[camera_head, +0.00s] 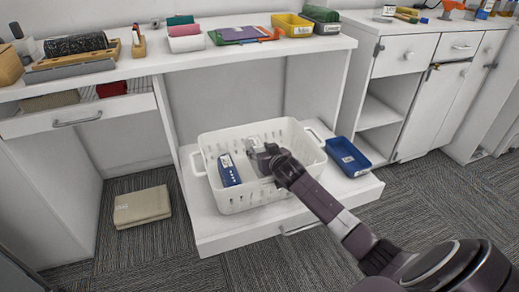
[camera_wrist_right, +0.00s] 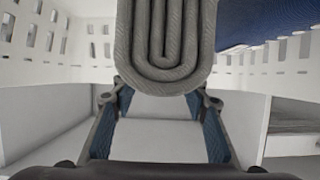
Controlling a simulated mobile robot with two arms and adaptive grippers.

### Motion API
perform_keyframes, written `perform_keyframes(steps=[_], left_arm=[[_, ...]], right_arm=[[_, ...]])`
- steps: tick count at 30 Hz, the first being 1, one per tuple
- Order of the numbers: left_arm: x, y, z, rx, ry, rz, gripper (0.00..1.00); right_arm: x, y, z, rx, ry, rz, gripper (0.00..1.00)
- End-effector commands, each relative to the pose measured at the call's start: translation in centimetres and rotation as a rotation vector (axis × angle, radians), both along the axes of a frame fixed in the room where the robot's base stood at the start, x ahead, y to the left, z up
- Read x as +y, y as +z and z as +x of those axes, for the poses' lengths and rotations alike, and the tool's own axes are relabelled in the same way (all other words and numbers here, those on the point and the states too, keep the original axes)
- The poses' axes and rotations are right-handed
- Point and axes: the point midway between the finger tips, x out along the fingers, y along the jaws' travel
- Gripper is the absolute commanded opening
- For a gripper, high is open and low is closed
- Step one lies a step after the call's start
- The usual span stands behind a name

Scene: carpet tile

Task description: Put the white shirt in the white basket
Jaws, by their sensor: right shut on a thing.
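The white basket (camera_head: 285,192) stands on a low white shelf, its perforated walls also showing in the right wrist view (camera_wrist_right: 60,45). My right gripper (camera_head: 262,152) reaches down into the basket from the right. In the right wrist view its fingers (camera_wrist_right: 160,98) are closed around a folded cloth (camera_wrist_right: 165,45), seen edge-on with looped layers. It looks light grey in the shade and I take it for the white shirt. In the head view it is mostly hidden by the gripper. My left gripper is not in view.
A blue labelled item (camera_head: 229,171) lies in the basket's left side. A blue tray (camera_head: 348,157) stands to the basket's right on the shelf. The tabletop (camera_head: 240,50) overhangs behind the basket.

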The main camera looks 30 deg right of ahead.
Motion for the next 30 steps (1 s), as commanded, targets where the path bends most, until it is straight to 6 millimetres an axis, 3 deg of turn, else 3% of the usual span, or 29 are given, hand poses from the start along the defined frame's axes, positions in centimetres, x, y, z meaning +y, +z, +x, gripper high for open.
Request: perform_keyframes(steps=[10,11,15,23,30], left_arm=[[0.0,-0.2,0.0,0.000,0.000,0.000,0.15],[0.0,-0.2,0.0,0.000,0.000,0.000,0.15],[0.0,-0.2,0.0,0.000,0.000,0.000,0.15],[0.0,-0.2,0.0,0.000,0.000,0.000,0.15],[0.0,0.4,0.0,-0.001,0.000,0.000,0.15]], right_arm=[[0.0,-0.8,0.0,-0.002,0.000,0.000,0.13],[0.0,-0.8,0.0,0.000,0.000,0.000,0.42],[0.0,-0.8,0.0,0.000,0.000,0.000,0.58],[0.0,-0.8,0.0,0.000,0.000,0.000,0.59],[0.2,0.7,-0.6,0.001,0.002,-0.001,0.59]])
